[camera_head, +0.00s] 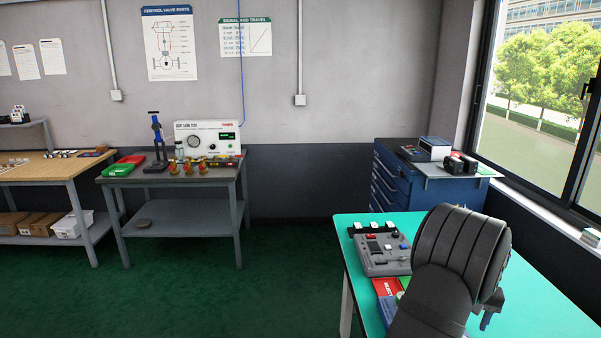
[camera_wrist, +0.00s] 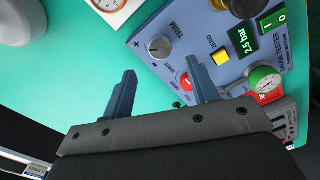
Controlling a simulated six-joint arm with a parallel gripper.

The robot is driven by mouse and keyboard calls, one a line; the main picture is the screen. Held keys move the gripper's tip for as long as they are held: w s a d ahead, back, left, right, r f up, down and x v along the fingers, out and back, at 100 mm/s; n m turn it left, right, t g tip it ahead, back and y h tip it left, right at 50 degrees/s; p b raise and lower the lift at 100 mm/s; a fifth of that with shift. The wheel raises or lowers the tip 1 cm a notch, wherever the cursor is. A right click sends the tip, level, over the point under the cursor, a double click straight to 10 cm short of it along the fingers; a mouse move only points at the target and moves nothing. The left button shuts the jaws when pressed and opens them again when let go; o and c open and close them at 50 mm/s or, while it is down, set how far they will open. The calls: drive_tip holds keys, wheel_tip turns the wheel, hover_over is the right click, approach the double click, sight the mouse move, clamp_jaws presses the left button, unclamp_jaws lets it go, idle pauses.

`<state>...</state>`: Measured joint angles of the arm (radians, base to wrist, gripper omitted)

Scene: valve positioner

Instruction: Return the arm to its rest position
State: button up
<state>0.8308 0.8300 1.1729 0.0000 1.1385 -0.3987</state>
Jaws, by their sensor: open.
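My arm (camera_head: 455,265) reaches over the teal table at the lower right of the head view, its dark grey links hiding much of the tabletop. My gripper (camera_wrist: 161,72) shows in the wrist view with its two blue fingers apart and nothing between them. In the head view only a small bluish part beside the arm may be the gripper.
A blue drawer cabinet (camera_head: 392,185) stands behind.

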wheel_tip(320, 180, down, 7)
drive_tip(key=shift+r, duration=0.1)
idle(0.5)
wheel_tip(320, 180, up, 18)
wheel_tip(320, 180, down, 18)
drive_tip(key=n, duration=0.6)
drive_tip(key=shift+n, duration=0.4)
drive_tip(key=shift+r+n, duration=0.2)
drive_tip(key=shift+n, duration=0.1)
wheel_tip(320, 180, up, 11)
drive_tip(key=shift+r, duration=0.2)
idle(1.9)
